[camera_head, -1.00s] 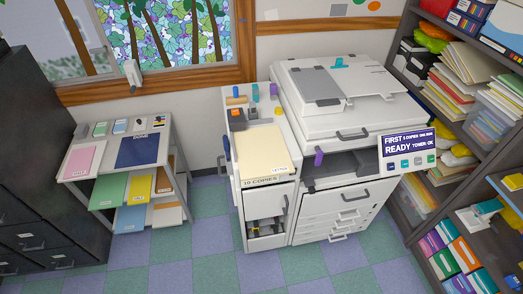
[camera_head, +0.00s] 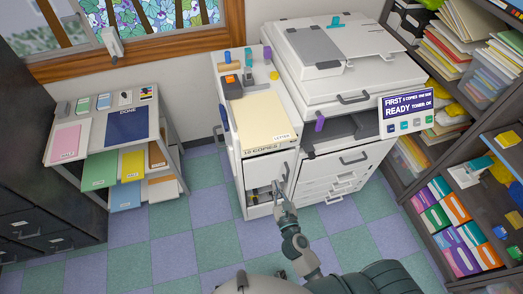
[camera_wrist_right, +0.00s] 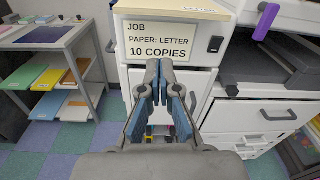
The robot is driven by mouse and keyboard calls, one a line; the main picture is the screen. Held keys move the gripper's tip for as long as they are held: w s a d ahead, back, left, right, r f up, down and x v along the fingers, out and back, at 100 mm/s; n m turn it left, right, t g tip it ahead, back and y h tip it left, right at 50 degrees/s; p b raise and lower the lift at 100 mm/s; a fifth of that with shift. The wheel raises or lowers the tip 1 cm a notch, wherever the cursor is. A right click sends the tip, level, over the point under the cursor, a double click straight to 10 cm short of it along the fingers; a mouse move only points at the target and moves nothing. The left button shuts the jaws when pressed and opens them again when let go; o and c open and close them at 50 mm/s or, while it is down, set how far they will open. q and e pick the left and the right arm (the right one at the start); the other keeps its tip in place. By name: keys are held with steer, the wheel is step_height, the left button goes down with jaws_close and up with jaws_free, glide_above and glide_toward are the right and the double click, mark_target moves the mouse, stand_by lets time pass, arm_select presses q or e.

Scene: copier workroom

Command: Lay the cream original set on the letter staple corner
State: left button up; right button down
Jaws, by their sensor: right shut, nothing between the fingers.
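A cream paper set (camera_head: 264,122) lies flat on top of the white cabinet (camera_head: 233,150) left of the copier. A small white letter tag (camera_head: 281,136) sits at its near right corner. In the right wrist view only the near edge of the cream set (camera_wrist_right: 185,11) shows, at the top. I cannot make out a staple corner by name. My right gripper (camera_head: 278,187) is shut and empty, in front of the cabinet and below the cream set. In the right wrist view its fingertips (camera_wrist_right: 160,66) meet below the job card. My left gripper is out of view.
The job card (camera_wrist_right: 170,48) on the cabinet front reads letter, 10 copies. The copier (camera_head: 330,75) stands right of the cabinet. A paper rack (camera_head: 75,165) stands at the left, full shelves (camera_head: 455,150) at the right. Floor between rack and cabinet is clear.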

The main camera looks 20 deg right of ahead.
steer(key=r+m, duration=0.1)
steer(key=p, duration=0.1)
glide_toward(266, 144)
steer(key=shift+w+f+p, duration=0.2)
steer(key=shift+w+p, duration=0.05)
steer(key=shift+w, duration=1.4)
steer(key=shift+w+f+p, duration=0.2)
steer(key=shift+w, duration=1.5)
steer(key=shift+w+f+p, duration=0.2)
steer(key=shift+w+p, duration=0.05)
steer(key=shift+w, duration=1.4)
steer(key=shift+s+a, duration=0.1)
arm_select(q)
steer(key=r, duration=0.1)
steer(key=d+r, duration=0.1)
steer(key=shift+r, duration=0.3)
